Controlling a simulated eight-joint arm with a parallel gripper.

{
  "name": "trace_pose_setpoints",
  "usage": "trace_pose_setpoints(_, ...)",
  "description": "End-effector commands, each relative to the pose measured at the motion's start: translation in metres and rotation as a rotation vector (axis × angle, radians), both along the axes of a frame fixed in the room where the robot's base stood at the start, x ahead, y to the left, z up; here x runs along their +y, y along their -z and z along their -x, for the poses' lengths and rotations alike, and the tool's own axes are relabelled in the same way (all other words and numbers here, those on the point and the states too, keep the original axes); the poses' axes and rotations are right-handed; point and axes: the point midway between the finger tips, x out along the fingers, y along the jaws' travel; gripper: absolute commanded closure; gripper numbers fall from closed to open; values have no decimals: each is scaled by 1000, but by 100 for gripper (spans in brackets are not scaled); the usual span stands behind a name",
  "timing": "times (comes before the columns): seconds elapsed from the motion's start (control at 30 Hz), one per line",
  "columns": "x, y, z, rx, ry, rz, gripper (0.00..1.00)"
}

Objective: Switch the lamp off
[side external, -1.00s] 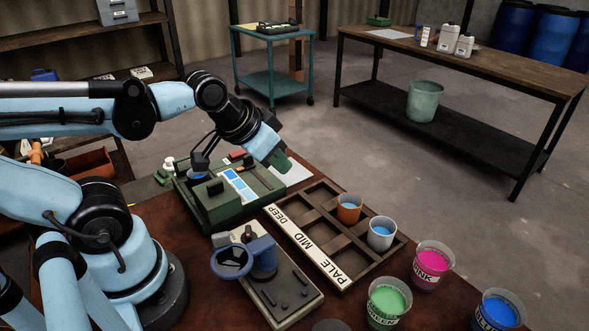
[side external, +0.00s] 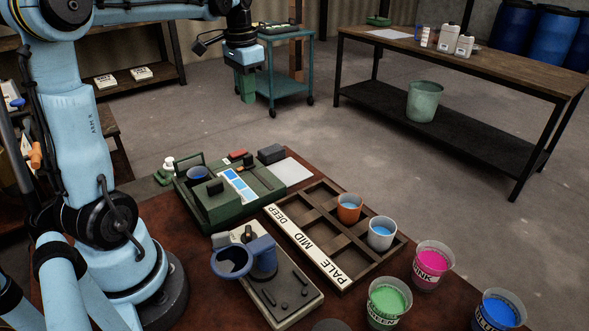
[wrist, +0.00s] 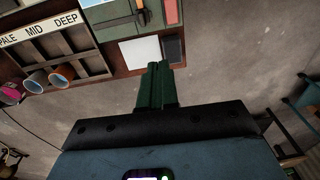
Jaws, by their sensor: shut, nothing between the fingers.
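My gripper (side external: 247,90) is raised high above and behind the green bench unit, with its green fingers pointing down. In the wrist view its fingers (wrist: 160,82) are together and empty. The green bench unit (side external: 212,207) stands on the brown table, with a blue swatch card (side external: 238,184), a blue-filled cup (side external: 198,173) and a red block (side external: 237,155) on it. A dark box (side external: 271,154) sits at its far end, also visible in the wrist view (wrist: 174,50). I cannot tell which part is the lamp or its switch, or whether it is lit.
A wooden rack (side external: 303,218) marked DEEP, MID, PALE holds an orange cup (side external: 349,208) and a white cup (side external: 381,233). Pink (side external: 433,262), green (side external: 389,302) and blue (side external: 498,311) paint tubs stand nearby. A grey stand with a blue ring (side external: 231,259) is in front. Space around my gripper is clear.

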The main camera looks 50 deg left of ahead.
Motion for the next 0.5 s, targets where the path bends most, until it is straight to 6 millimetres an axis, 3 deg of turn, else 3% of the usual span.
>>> trace_pose_setpoints(0.2,24,2,2,46,-1,27,100)
trace_pose_setpoints(0.5,26,2,3,52,1,31,100)
